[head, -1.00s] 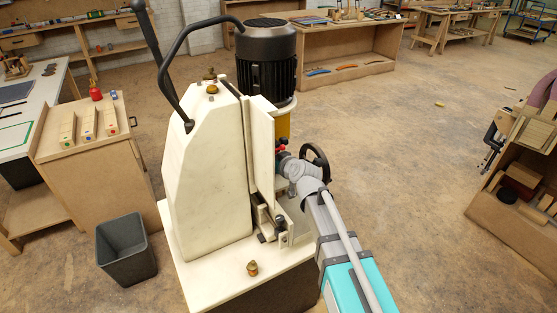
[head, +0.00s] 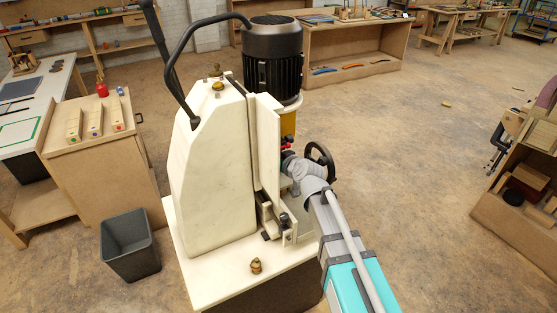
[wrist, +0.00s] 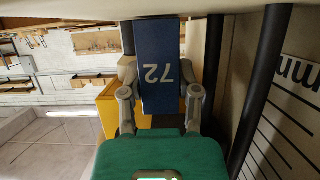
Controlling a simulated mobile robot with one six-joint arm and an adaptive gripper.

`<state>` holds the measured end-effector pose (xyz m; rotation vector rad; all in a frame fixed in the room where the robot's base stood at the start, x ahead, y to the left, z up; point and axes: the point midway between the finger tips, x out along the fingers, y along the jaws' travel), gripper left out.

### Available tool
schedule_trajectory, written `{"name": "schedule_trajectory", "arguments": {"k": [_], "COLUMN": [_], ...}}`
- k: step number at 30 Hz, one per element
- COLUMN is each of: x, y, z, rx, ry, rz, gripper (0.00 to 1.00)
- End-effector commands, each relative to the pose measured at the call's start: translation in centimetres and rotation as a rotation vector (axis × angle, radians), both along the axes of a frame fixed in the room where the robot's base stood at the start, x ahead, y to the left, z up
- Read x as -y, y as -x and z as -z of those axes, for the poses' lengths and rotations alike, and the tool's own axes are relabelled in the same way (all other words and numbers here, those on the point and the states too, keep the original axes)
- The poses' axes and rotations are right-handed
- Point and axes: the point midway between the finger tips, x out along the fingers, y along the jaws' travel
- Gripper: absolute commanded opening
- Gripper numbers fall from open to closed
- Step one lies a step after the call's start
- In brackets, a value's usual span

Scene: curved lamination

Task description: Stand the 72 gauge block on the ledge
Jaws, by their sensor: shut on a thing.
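The 72 gauge block (wrist: 159,45) is dark blue with a pale "72" on its face. In the wrist view my gripper (wrist: 160,95) is shut on it, one finger on each side. The block's far end reaches the pale surface at the top of that view; I cannot tell whether they touch. In the head view my gripper is mostly hidden behind the cream machine (head: 210,165), and the block cannot be made out. I cannot clearly identify the ledge in either view.
Dark bars (wrist: 262,80) and a ruled scale (wrist: 290,120) are close on the right in the wrist view. The black motor (head: 272,60) and handwheel (head: 320,160) are near my arm. A grey bin (head: 130,245) stands left; open floor lies right.

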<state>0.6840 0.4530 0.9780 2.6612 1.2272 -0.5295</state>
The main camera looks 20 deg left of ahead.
Motion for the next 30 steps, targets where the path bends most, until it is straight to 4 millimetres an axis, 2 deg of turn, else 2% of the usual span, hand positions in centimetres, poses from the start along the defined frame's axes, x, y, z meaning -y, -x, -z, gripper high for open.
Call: {"name": "schedule_trajectory", "arguments": {"k": [23, 24, 29, 30], "x": [0.06, 0.06, 0.05, 0.04], "y": [0.04, 0.05, 0.03, 0.02], "z": [0.39, 0.4, 0.38, 0.37], "rx": [-0.002, -0.002, -0.002, -0.001], "ry": [0.003, 0.003, 0.001, 0.002], "rz": [-0.001, -0.001, -0.001, 0.0], "gripper": [0.0, 0.49, 0.79, 0.82]}}
